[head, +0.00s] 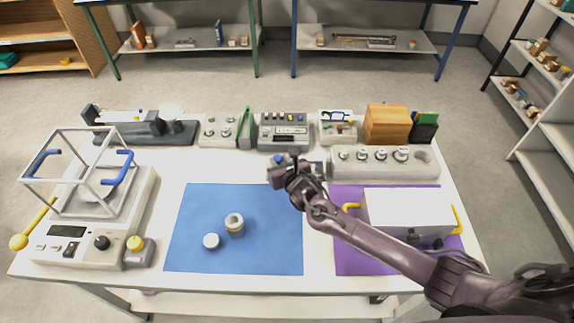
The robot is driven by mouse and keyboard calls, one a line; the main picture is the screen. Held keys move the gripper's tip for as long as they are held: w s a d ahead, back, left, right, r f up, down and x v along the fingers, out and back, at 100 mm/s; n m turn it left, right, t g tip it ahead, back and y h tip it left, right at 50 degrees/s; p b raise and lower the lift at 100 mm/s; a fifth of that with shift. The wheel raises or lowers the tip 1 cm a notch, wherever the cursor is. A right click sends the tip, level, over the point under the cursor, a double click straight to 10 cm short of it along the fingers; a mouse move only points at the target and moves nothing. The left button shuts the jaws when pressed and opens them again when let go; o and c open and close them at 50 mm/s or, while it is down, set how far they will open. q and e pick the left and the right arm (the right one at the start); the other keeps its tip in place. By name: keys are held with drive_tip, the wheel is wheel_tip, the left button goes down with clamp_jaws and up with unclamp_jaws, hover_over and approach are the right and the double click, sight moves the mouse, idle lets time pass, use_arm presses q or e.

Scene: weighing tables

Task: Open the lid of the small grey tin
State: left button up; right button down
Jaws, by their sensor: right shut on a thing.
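My right gripper (282,172) is at the back middle of the white table, just beyond the blue mat. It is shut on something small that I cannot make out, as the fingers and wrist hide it. A grey box-like thing (314,167) shows partly behind the gripper; I cannot tell if it is the small grey tin. On the blue mat (270,245) stands a small round container (235,226) with a grey rim and tan side. A small pale grey disc-shaped thing (211,241) sits just left of it. My left gripper is not in view.
A balance (95,236) with a clear, blue-handled case stands at left. A white box with yellow handles (407,210) is on the purple mat (350,258) at right. Weight racks, a grey device (284,132) and a wooden box (386,124) line the back. Much of the blue mat is free.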

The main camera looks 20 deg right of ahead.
drive_tip(key=c, duration=1.5)
unclamp_jaws()
drive_tip(key=shift+a+f, duration=0.1)
drive_tip(key=shift+o, duration=1.7)
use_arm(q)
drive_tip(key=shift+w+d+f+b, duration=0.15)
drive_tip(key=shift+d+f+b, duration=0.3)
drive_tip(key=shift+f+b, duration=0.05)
use_arm(e)
drive_tip(key=a+v, duration=0.1)
drive_tip(key=v, duration=0.6)
drive_tip(key=shift+s+d+r, duration=0.2)
drive_tip(key=shift+s+d, duration=0.2)
drive_tip(key=shift+d, duration=0.15)
